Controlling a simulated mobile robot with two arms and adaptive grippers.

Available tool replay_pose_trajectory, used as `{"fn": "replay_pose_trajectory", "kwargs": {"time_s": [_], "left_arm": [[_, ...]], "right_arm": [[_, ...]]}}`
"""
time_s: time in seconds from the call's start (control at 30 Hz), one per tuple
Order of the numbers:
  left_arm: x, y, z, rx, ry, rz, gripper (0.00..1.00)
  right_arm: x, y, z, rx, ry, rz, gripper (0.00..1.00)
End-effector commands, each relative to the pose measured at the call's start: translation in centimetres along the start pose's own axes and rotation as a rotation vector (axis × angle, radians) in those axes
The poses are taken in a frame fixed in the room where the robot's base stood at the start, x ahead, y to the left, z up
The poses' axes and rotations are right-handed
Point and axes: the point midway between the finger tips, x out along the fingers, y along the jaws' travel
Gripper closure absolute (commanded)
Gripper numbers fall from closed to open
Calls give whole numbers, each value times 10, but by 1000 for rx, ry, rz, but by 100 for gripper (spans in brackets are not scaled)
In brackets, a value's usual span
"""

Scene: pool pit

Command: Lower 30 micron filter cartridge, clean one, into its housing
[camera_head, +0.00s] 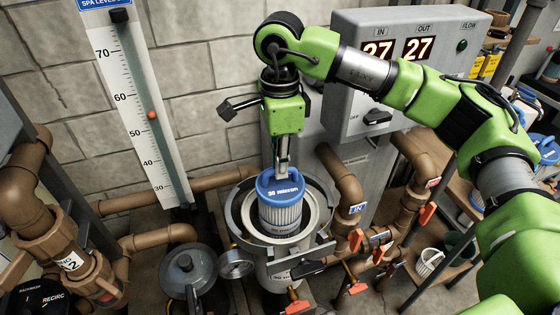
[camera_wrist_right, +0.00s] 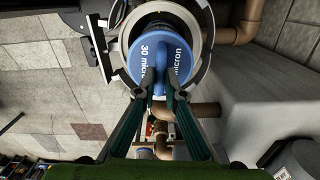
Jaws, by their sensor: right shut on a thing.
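The filter cartridge (camera_head: 279,212) has a blue cap marked "30 micron" and a clean white pleated body. My right gripper (camera_head: 283,172) is shut on its top from above. The cartridge is upright at the mouth of the round grey housing (camera_head: 238,228), with its lower part inside the ring and its upper part above the rim. In the right wrist view, the blue cap (camera_wrist_right: 165,52) lies between the fingers (camera_wrist_right: 165,93), inside the housing's ring (camera_wrist_right: 204,22). The cartridge's bottom end is hidden. My left gripper is not in view.
A pressure gauge (camera_head: 236,263) and a grey lid-like part (camera_head: 188,272) sit left of the housing. Brown pipes with orange valve handles (camera_head: 427,215) run at right. A grey control box (camera_head: 400,70) reads 27 and 27. A level scale (camera_head: 135,110) stands at left.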

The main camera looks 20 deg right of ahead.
Motion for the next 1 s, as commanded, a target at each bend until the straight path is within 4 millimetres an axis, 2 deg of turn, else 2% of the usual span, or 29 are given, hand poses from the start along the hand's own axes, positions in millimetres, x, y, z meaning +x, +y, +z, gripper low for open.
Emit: {"fn": "replay_pose_trajectory", "kwargs": {"time_s": [1.0], "left_arm": [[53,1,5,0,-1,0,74]], "right_arm": [[62,0,0,0,-1,-1,100]]}}
